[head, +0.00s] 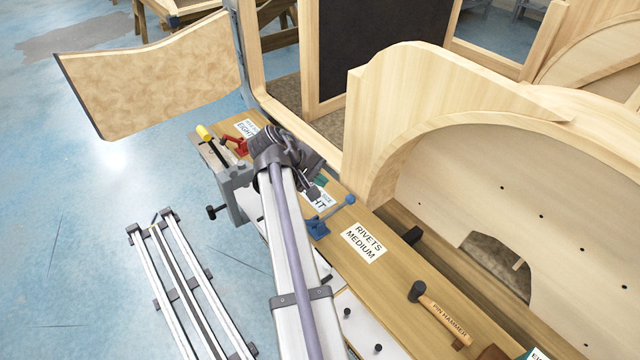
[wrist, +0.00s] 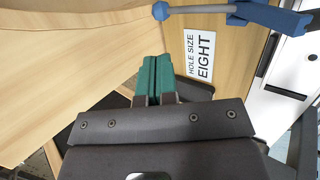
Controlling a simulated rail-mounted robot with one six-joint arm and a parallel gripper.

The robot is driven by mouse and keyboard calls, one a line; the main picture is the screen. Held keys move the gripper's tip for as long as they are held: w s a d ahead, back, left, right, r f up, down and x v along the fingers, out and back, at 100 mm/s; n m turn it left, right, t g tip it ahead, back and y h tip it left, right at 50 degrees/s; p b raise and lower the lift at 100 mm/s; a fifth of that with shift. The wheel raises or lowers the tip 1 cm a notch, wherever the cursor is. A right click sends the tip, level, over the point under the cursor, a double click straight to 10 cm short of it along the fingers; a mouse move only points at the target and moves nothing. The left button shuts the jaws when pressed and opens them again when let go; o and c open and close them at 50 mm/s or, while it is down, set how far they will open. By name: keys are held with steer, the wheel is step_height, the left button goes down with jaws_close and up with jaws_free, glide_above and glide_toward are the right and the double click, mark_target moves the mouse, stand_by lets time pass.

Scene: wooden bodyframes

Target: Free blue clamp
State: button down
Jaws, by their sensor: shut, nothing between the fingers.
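The blue clamp (head: 318,228) sits at the near edge of the wooden bench, just right of my arm in the head view. Its grey bar runs up and right over the bench top to a round blue end. In the wrist view the blue clamp (wrist: 275,15) is at the top right, cut off by the frame, with its bar reaching left to a knob. My gripper (wrist: 153,74) has teal fingers, pressed together and empty. They are apart from the clamp, below its knob in the wrist view.
On the bench are a "Hole size eight" label (wrist: 200,55), a "Rivets medium" label (head: 364,243) and a pin hammer (head: 440,308). A red clamp (head: 236,145) and a vise (head: 228,172) stand left of my arm. Large curved wooden panels (head: 440,110) rise behind the bench.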

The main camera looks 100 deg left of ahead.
mark_target(348, 197)
steer(key=b+x, duration=0.7)
steer(key=x, duration=0.3)
steer(key=shift+f, duration=0.2)
steer(key=shift+w+a, duration=0.1)
steer(key=shift+w, duration=0.1)
